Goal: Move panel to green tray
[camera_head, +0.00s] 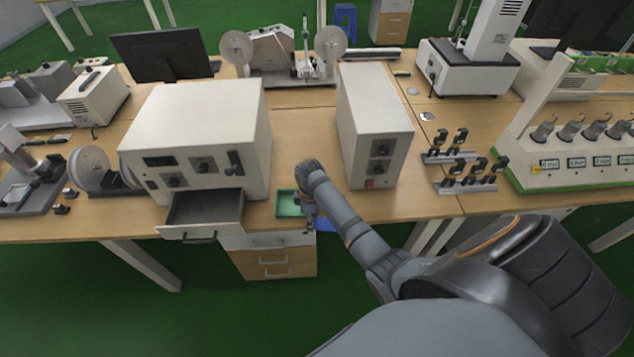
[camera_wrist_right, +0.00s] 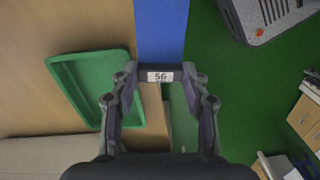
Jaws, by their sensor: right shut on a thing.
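My right gripper (camera_wrist_right: 160,80) is shut on a small dark panel (camera_wrist_right: 142,75) with a white label that appears to read "56". The panel lies crosswise between the fingertips. The green tray (camera_wrist_right: 65,82) is to the left of the gripper in the right wrist view, and the gripper is beside it, near the table's front edge. In the head view the right gripper (camera_head: 309,218) is at the right side of the green tray (camera_head: 287,204); the panel cannot be made out there. The tray's visible floor looks empty. My left gripper is not in view.
A blue surface (camera_wrist_right: 162,30) lies just beyond the panel. A white instrument with an open drawer (camera_head: 205,209) stands left of the tray, and a white box (camera_head: 372,110) stands behind my right arm. Black clamps (camera_head: 455,172) are further right. Green floor lies past the table edge.

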